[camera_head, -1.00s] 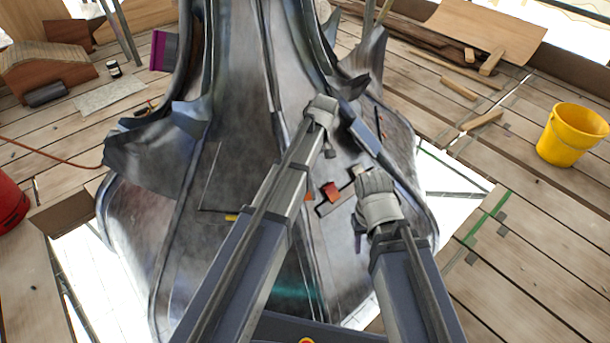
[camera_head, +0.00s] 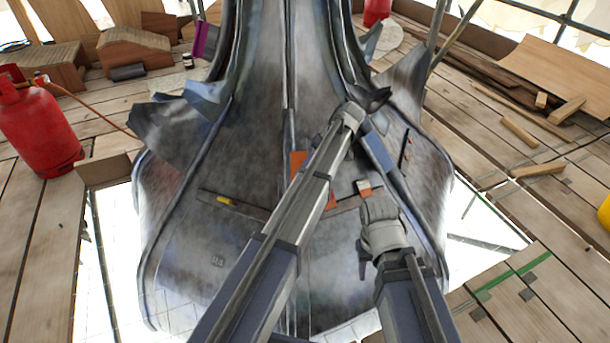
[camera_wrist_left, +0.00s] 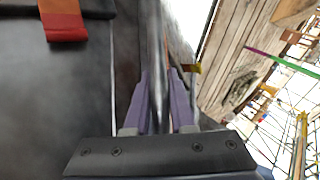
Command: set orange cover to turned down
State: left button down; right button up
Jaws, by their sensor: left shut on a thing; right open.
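The finial (camera_head: 240,150) is a large grey metal form in front of me. An orange patch (camera_head: 298,160) shows on its face behind my left forearm. A smaller orange piece (camera_head: 331,201) shows at the forearm's right edge, and an orange-and-white piece (camera_head: 364,187) lies further right. I cannot tell which is the cover. An orange-red flap (camera_wrist_left: 63,22) hangs at upper left in the left wrist view. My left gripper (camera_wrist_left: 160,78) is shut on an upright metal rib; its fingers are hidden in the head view. My right gripper (camera_head: 363,262) is open, low before the finial's right side.
A yellow-tipped bar (camera_head: 226,200) crosses the finial's lower left. A red gas cylinder (camera_head: 38,130) stands left on the plank deck (camera_head: 485,140). A yellow bucket (camera_head: 605,214) is cut off at right. Open gaps in the deck flank the finial's base.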

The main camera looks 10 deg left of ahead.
pick_arm(q)
jog(key=shift+w+d+f, duration=0.15)
jog(key=shift+w+d, duration=0.15)
jog(key=shift+w, duration=0.05)
jog(key=c, duration=0.9)
grip_release()
jog(key=shift+o, duration=0.7)
jog(key=shift+s+a, duration=0.1)
jog(key=shift+a, duration=0.05)
